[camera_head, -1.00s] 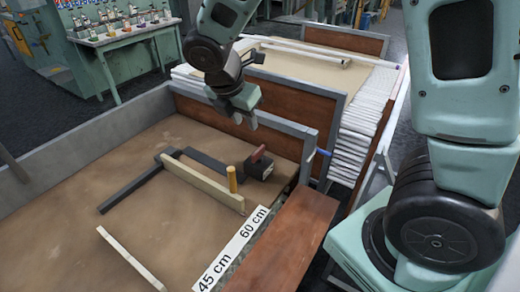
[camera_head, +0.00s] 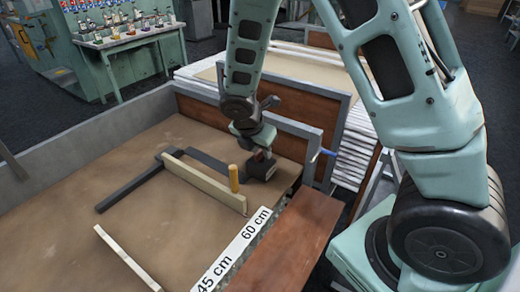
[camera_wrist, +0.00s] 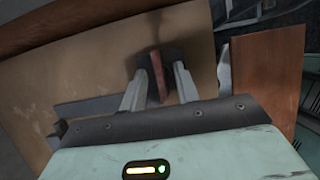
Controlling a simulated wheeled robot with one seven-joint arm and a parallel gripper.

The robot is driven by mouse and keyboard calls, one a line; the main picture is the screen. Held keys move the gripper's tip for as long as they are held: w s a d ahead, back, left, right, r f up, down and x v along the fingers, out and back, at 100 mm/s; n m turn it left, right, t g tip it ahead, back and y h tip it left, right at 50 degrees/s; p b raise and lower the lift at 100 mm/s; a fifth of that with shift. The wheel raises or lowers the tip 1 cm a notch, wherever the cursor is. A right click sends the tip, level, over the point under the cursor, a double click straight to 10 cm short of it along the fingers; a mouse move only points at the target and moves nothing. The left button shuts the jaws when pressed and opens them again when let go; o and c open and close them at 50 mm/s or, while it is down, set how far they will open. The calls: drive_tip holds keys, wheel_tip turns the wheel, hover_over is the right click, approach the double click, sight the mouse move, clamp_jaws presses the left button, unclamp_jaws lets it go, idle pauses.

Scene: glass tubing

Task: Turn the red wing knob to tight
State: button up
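The red wing knob (camera_head: 260,155) sits on top of a dark block (camera_head: 263,172) at the far right of the brown work surface, partly hidden by my gripper in the head view. My gripper (camera_head: 257,150) points down right over the knob. In the wrist view the knob's red wing (camera_wrist: 158,72) stands between the two fingers of my gripper (camera_wrist: 160,80). The fingers are apart, with a gap visible on either side of the wing. Whether a fingertip touches it, I cannot tell.
A dark square bar (camera_head: 128,190) joins the block, with a pale wooden strip (camera_head: 200,180) and a yellow peg (camera_head: 233,179) beside it. A loose pale strip (camera_head: 125,257) lies in front. A white length label (camera_head: 235,247) and a reddish-brown panel (camera_head: 285,245) lie right.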

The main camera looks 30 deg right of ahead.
drive_tip(key=shift+c, duration=0.3)
clamp_jaws()
drive_tip(key=shift+r, duration=0.1)
drive_tip(key=shift+r+m+g+p, duration=0.1)
drive_tip(key=shift+m+g+p, duration=0.3)
drive_tip(key=shift+m+p, duration=0.6)
drive_tip(key=m+g+p, duration=0.1)
drive_tip(key=m+p, duration=0.3)
drive_tip(key=shift+w+g, duration=0.15)
drive_tip(key=shift+g, duration=0.25)
drive_tip(key=m+g+p, duration=0.1)
drive_tip(key=m, duration=0.2)
drive_tip(key=m+g+p, duration=0.1)
drive_tip(key=m+p, duration=0.1)
drive_tip(key=shift+w+m+y, duration=0.15)
drive_tip(key=shift+m+y, duration=0.15)
drive_tip(key=shift+m, duration=0.1)
drive_tip(key=m+y+p, duration=0.1)
drive_tip(key=m, duration=0.2)
drive_tip(key=m+g, duration=0.1)
drive_tip(key=m, duration=0.2)
drive_tip(key=shift+w+d+y+p, duration=0.15)
drive_tip(key=shift+y+p, duration=0.2)
drive_tip(key=shift+y, duration=0.05)
